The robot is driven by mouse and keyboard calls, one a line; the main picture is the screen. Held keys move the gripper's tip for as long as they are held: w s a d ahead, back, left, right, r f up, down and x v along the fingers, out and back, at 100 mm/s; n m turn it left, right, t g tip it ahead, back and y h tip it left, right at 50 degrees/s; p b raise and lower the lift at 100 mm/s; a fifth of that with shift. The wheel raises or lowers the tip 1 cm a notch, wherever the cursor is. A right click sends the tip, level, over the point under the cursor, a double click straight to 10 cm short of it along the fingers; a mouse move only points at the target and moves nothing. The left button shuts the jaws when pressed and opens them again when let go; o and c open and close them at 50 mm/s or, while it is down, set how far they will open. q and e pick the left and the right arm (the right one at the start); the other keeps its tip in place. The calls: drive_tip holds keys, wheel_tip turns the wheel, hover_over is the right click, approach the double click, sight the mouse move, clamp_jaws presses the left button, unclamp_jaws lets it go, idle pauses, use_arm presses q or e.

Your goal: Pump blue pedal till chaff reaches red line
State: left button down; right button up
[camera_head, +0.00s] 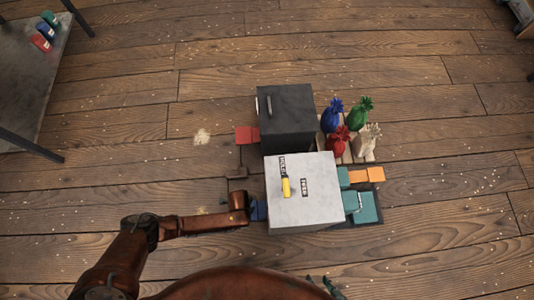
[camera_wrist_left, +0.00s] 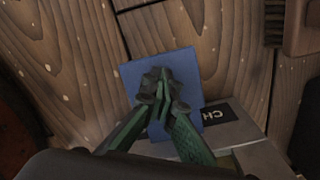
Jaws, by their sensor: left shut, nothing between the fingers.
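The blue pedal (camera_head: 258,210) lies at the left foot of the pale grey box (camera_head: 320,205), mostly hidden behind my left arm. In the left wrist view the blue pedal (camera_wrist_left: 184,62) is a flat square plate. My left gripper (camera_wrist_left: 164,90) is shut and empty, its green fingers and dark tips over the plate. I cannot tell whether they touch it. Only a green bit of my right gripper (camera_head: 332,287) shows at the bottom edge of the head view; its opening cannot be made out. No chaff level or red line can be made out.
A dark box (camera_head: 287,118) with a handle stands behind the grey box, a red plate (camera_head: 247,136) at its left. Coloured sacks (camera_head: 331,115) and teal blocks (camera_head: 368,207) are to the right. A grey table (camera_head: 25,95) is at far left. The wooden floor around is mostly open.

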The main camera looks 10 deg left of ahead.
use_arm(q)
drive_tip(key=shift+s+a+f, duration=0.1)
drive_tip(key=shift+a+f, duration=0.05)
drive_tip(key=shift+f, duration=0.3)
use_arm(e)
drive_tip(key=shift+f, duration=0.2)
use_arm(q)
drive_tip(key=shift+r, duration=0.15)
use_arm(e)
drive_tip(key=shift+r, duration=0.1)
use_arm(q)
wheel_tip(320, 180, up, 9)
drive_tip(key=p, duration=0.7)
use_arm(e)
wheel_tip(320, 180, up, 9)
drive_tip(key=w+t, duration=0.1)
drive_tip(key=w, duration=0.1)
drive_tip(key=shift+w, duration=0.3)
drive_tip(key=shift+f, duration=0.2)
